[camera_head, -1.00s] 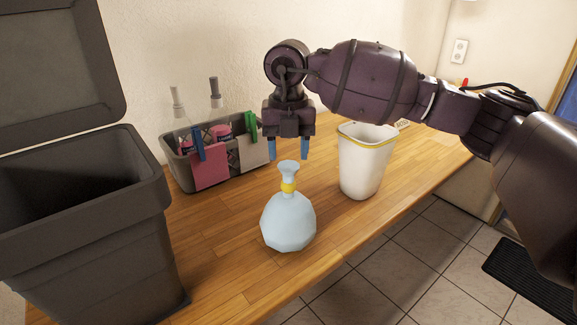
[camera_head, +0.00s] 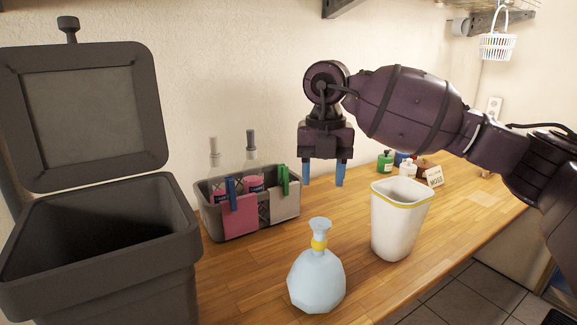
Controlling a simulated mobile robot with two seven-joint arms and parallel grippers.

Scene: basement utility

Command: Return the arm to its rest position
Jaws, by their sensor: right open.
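My right gripper (camera_head: 323,174) hangs above the wooden counter with its blue fingertips pointing down. It is open, with nothing between the fingers. My right arm comes in from the right edge. A pale blue tied bag (camera_head: 316,282) with a yellow band at its neck stands on the counter, below and apart from the gripper. My left gripper is not in view.
A dark lidded bin (camera_head: 100,290) stands open at left. A white bucket (camera_head: 394,232) stands right of the bag. A grey caddy (camera_head: 212,218) with cloths and bottles sits by the wall. Small bottles (camera_head: 385,161) and a sign (camera_head: 433,176) stand behind. A basket (camera_head: 497,46) hangs upper right.

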